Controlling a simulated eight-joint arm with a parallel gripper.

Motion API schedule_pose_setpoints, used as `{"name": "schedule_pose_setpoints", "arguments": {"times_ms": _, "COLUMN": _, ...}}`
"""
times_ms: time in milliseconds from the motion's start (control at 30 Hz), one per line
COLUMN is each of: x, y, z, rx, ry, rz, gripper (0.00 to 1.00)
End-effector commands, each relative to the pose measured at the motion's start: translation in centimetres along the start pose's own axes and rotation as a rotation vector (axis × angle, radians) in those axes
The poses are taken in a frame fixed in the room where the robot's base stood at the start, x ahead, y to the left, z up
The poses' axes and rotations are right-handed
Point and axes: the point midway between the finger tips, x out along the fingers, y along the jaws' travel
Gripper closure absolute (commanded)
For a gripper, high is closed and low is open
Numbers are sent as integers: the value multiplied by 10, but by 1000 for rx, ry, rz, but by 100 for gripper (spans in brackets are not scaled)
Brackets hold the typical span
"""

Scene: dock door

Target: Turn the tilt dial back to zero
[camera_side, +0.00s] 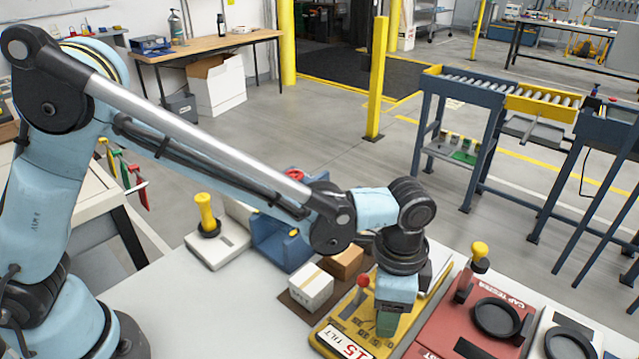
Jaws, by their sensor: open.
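The yellow tilt panel (330,333) lies on the front of the light table, with a white plate reading "15 TILT" at its near end. A small red-knobbed lever (362,283) stands on the panel's left side. My gripper (389,318) points down over the panel, right of the lever. A green part shows at its lower end; I cannot tell if this is a finger or a dial knob. The dial is not clearly visible, and contact cannot be made out. The gripper is open.
A red cap tester (460,325) with a yellow-knobbed lever (479,250) stands close on the right. A white box (310,287) and a brown box (343,262) sit just left and behind. A white base with a yellow knob (205,210) stands further back left.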

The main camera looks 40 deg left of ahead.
Motion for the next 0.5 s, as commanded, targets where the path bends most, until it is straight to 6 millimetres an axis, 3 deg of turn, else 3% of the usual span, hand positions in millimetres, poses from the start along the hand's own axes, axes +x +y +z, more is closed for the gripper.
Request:
{"name": "schedule_pose_setpoints", "arguments": {"times_ms": 333, "x": 4, "y": 0, "z": 0, "rx": 0, "ry": 0, "rz": 0, "gripper": 45}}
{"name": "schedule_pose_setpoints", "arguments": {"times_ms": 500, "x": 4, "y": 0, "z": 0, "rx": 0, "ry": 0, "rz": 0, "gripper": 70}}
